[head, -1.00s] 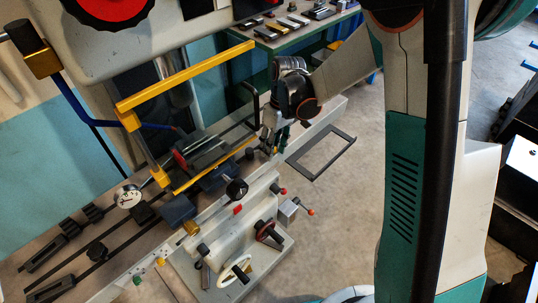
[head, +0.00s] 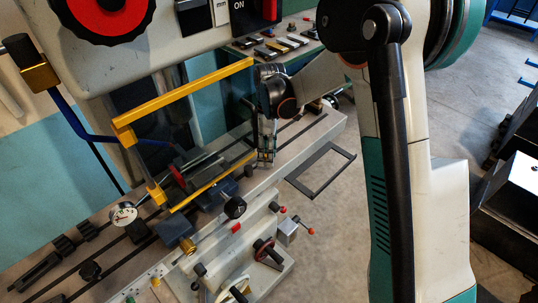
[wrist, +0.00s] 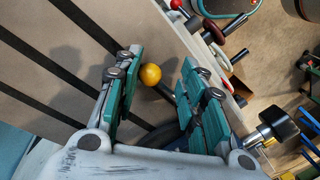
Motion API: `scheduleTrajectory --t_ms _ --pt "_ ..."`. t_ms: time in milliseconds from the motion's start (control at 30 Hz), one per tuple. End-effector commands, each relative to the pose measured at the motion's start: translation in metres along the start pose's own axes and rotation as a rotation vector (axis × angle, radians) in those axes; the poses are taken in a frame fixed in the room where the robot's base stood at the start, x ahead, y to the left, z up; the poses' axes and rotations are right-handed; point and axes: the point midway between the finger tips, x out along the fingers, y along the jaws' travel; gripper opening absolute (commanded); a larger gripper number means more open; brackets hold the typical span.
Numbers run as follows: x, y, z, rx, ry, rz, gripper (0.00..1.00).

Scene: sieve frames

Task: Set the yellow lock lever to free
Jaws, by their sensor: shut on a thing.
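The yellow lock lever shows in the wrist view as a round yellow knob (wrist: 151,74) on a dark stem, over the grey table with dark slots. My gripper (wrist: 160,85) has teal pads on both sides of the knob and stem and is shut on the lever. The exact contact of the pads is hard to see. In the head view my gripper (head: 266,155) points down at the far right part of the machine table (head: 315,128). There the lever is hidden behind the fingers or too small to make out.
A yellow-framed guard (head: 185,92) stands just left of my gripper. A dark rectangular frame (head: 320,171) juts out on the right. Handwheels and a red-knobbed lever (head: 309,231) are at the table's front. A bench with small parts (head: 282,45) is behind.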

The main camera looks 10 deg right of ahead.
Motion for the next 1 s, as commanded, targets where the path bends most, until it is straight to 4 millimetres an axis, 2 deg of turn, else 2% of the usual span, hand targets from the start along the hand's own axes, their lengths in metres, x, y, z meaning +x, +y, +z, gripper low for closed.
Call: scheduleTrajectory --t_ms 33,467,500,567,1000 --pt "-0.0017 0.0016 -0.005 -0.006 0.008 0.004 0.0" --pt "-0.0017 0.0014 -0.0057 -0.012 0.007 0.003 0.0" --pt "-0.0017 0.0014 -0.0056 -0.012 0.007 0.003 0.46" --pt "-0.0016 0.0012 -0.0054 -0.012 0.006 0.003 0.59" --pt "-0.0004 0.0005 -0.0021 -0.01 0.002 0.001 0.59"
